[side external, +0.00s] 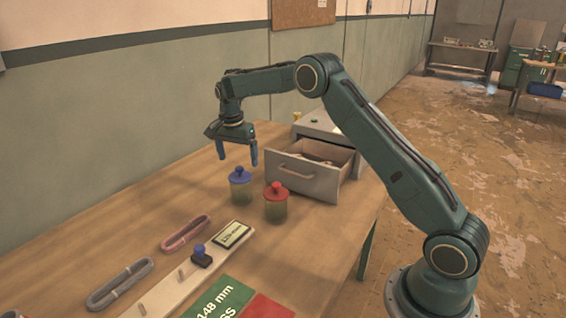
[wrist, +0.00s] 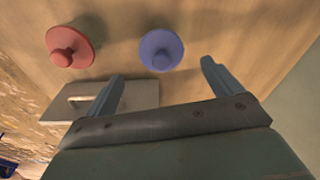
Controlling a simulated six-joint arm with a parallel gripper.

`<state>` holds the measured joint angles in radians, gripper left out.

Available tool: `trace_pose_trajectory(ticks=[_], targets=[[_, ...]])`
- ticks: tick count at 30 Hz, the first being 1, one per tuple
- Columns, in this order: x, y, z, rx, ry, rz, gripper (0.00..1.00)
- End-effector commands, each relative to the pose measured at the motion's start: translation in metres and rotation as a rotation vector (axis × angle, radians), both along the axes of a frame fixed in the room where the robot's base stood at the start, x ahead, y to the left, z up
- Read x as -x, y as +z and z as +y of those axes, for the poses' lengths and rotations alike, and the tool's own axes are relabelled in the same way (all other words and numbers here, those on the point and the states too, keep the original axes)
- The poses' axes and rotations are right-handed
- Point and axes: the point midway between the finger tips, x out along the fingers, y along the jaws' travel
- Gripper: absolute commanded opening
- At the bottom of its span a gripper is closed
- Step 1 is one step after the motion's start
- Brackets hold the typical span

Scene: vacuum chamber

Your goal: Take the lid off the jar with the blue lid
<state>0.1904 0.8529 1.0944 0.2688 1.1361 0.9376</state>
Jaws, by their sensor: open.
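The jar with the blue lid (side external: 240,188) stands upright on the table, its blue lid (side external: 240,175) on top with a small round knob. In the wrist view the blue lid (wrist: 161,50) lies just beyond my fingertips, roughly between them sideways. My gripper (side external: 237,158) is open and empty, pointing down above and behind the blue-lidded jar, apart from it. Both fingers of my gripper (wrist: 162,72) show spread in the wrist view. The jar's glass body is hidden under its lid there.
A jar with a red lid (side external: 276,203) stands close to the right; its red lid (wrist: 70,47) also shows in the wrist view. An open drawer (side external: 308,178) juts out behind. A stamp (side external: 201,257), cable coils (side external: 120,284) and a labelled plate (side external: 232,235) lie nearer the front.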

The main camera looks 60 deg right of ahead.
Motion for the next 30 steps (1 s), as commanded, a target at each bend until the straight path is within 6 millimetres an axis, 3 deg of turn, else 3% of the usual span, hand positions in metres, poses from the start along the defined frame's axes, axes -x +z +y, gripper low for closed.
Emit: trace_pose_trajectory(ticks=[11, 22, 30], targets=[[-0.001, -0.008, -0.001, 0.0, 0.0, -0.001, 0.91], [-0.003, -0.046, -0.007, -0.001, 0.001, 0.002, 0.91], [-0.004, -0.055, -0.008, 0.0, 0.0, -0.002, 0.91]])
